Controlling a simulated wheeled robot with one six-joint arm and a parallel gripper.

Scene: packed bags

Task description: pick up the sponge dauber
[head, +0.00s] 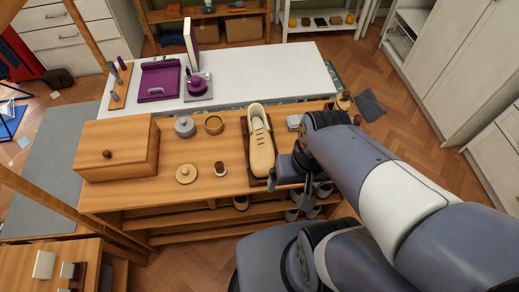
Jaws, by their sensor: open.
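A small upright piece with a dark brown top and a pale base (220,169), which looks like the sponge dauber, stands on the wooden bench (215,190) near its front edge. It is left of the tan shoe (259,145) and right of a round wooden lid with a knob (186,173). My gripper (291,190) is open, at the bench's front edge, right of the shoe and apart from the dauber. Its fingers are small and partly merge with the background. My arm covers the bench's right end.
A grey lidded pot (185,128) and an open round tin (214,125) stand behind the dauber. A wooden box (117,150) fills the bench's left end. A white table (255,75) with purple items lies behind. Shelves (215,225) sit under the bench.

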